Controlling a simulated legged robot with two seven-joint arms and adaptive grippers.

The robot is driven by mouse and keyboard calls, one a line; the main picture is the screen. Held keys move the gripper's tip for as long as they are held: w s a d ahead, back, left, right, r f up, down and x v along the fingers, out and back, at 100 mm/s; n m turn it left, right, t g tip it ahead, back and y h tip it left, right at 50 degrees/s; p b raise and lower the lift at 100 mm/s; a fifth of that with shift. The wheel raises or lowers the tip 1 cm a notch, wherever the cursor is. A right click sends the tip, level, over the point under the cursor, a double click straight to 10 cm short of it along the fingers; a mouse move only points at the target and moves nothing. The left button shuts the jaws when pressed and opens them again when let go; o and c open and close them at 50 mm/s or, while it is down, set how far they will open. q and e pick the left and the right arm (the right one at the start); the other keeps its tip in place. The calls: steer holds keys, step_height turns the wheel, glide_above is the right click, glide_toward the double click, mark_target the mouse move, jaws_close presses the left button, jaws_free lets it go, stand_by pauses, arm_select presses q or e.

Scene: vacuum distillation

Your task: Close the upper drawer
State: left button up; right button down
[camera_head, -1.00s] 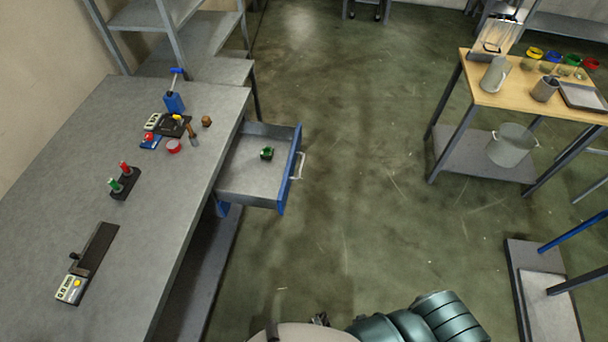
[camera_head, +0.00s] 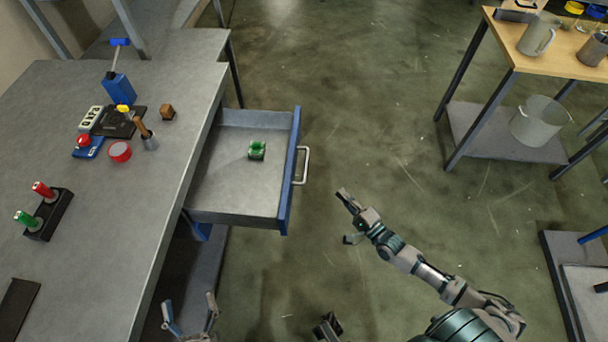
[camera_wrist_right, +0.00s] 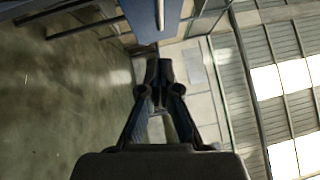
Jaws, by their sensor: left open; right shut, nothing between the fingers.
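The upper drawer (camera_head: 240,185) is pulled out from the right side of the grey workbench. It has a blue front and a pale bar handle (camera_head: 302,165). A small green object (camera_head: 257,150) lies inside it. My right gripper (camera_head: 344,196) is shut and empty, to the right of the drawer front and apart from it. In the right wrist view the shut fingers (camera_wrist_right: 159,70) point toward the blue drawer front (camera_wrist_right: 143,18) and its handle (camera_wrist_right: 160,14). My left gripper (camera_head: 189,312) is open and empty at the bottom edge, nearer me than the drawer.
A wooden-topped table (camera_head: 530,55) stands at the right. The floor between it and the drawer is clear apart from my right arm.

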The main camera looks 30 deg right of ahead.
arm_select(q)
steer(key=s+r+t, duration=0.1)
steer(key=s+r+t+b, duration=0.1)
steer(key=t, duration=0.1)
steer(key=shift+s+a+r+n, duration=0.1)
steer(key=shift+a+r+n, duration=0.05)
steer(key=shift+r+n, duration=0.2)
arm_select(e)
steer(key=w+a+r, duration=0.1)
steer(key=w+a, duration=0.3)
steer(key=w, duration=0.6)
steer(key=shift+a+r, duration=0.35)
steer(key=shift+a, duration=0.05)
steer(key=shift+d, duration=0.15)
